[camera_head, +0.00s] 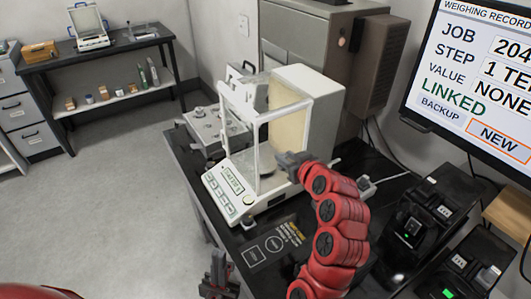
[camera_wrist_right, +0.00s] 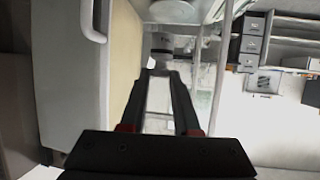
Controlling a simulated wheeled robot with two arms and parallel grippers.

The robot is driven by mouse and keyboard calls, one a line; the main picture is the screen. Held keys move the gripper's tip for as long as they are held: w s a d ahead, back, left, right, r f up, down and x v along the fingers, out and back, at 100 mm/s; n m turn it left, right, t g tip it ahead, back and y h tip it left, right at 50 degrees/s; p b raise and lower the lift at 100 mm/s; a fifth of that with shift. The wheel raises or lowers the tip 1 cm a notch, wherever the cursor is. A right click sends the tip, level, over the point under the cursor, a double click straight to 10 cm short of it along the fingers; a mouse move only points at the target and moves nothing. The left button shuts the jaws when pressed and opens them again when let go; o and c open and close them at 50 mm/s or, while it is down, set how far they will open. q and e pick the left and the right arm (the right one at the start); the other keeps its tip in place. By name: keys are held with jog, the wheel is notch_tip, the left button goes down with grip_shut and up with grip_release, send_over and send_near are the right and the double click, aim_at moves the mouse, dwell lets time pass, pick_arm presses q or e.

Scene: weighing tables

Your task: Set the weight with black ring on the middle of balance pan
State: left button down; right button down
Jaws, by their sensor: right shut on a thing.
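The balance (camera_head: 240,197) stands on the dark table, with a framed weighing chamber. My right gripper (camera_head: 288,160) is at the right side of the chamber, with its fingers pointing inward. In the right wrist view, the right gripper (camera_wrist_right: 161,73) is shut on a small grey metal weight (camera_wrist_right: 162,43) at its fingertips. The round pale balance pan (camera_wrist_right: 175,11) shows just beyond the weight.
The chamber's white frame (camera_head: 254,130) stands close around the right gripper. A grey device (camera_head: 205,130) sits behind the balance at the left. Black devices (camera_head: 420,217) and a monitor (camera_head: 470,75) are at the right. A shelf table (camera_head: 100,60) stands far left.

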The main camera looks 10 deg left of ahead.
jog(key=w+a+p, duration=0.3)
jog(key=w+a, duration=0.5)
jog(key=f, duration=0.2)
jog(key=f+p, duration=0.1)
jog(key=f, duration=0.1)
jog(key=f+p, duration=0.1)
jog(key=f, duration=0.1)
jog(key=shift+s+d+f, duration=0.15)
jog(key=shift+s+d, duration=0.1)
jog(key=shift+d, duration=0.05)
jog(key=shift+w+a+f, duration=0.1)
jog(key=shift+w+f, duration=0.05)
jog(key=shift+f, duration=0.3)
jog(key=c, duration=0.6)
grip_release()
jog(key=shift+c, duration=0.2)
